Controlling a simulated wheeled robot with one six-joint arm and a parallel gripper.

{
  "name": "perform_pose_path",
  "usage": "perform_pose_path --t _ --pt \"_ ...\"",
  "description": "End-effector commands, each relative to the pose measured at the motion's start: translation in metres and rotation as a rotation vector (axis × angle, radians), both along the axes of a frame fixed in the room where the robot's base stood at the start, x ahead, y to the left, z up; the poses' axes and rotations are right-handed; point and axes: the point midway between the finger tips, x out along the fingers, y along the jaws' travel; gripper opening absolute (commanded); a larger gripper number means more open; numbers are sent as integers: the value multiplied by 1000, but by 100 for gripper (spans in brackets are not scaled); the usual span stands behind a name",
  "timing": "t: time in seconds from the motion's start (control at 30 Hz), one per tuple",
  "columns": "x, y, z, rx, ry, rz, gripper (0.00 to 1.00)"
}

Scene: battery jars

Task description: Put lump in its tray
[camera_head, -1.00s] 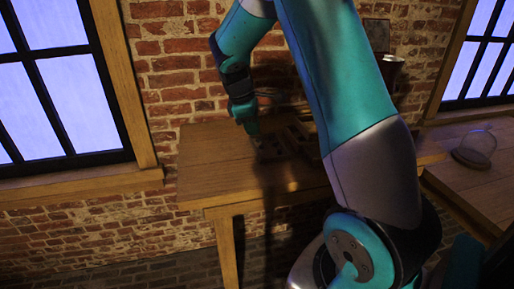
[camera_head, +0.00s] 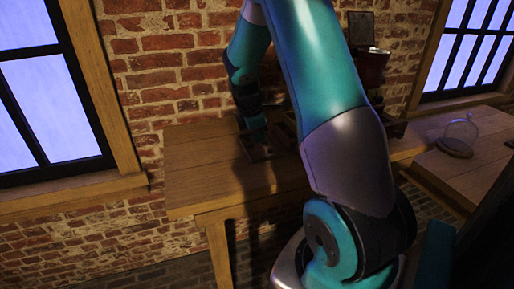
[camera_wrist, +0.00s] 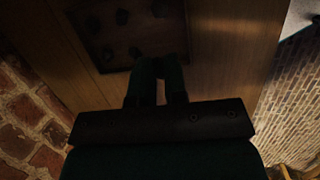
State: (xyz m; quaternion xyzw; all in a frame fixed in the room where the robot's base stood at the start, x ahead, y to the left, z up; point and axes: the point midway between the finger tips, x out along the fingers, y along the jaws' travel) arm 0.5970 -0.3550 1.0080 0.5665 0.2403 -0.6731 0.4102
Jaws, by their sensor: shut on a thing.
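A dark, shallow tray (camera_wrist: 88,48) lies on the wooden table, with several small dark lumps (camera_wrist: 121,17) in it. My gripper (camera_wrist: 159,66) has its fingers close together over the tray's near edge in the wrist view. It is shut on a lump, but the dark fingers and shadow hide the lump's shape. In the head view my gripper (camera_head: 258,148) is low over the tray (camera_head: 262,155), at the back of the table. Whether the held lump touches the tray cannot be told.
The wooden table (camera_head: 190,185) is bare at its left and front. A brick wall (camera_head: 165,80) stands close behind it. To the right, a second wooden table (camera_head: 480,175) carries a glass dome (camera_head: 460,133). A dark red container (camera_head: 372,65) stands at the back.

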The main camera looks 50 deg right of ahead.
Motion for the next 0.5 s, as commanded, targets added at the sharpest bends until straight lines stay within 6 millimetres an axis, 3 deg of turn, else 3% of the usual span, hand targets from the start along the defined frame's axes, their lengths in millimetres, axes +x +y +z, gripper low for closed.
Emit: perform_pose_path --t 0.37,0.5 --pt "1 1 -46 2 2 2 0" --pt "1 1 -53 0 -1 0 0"
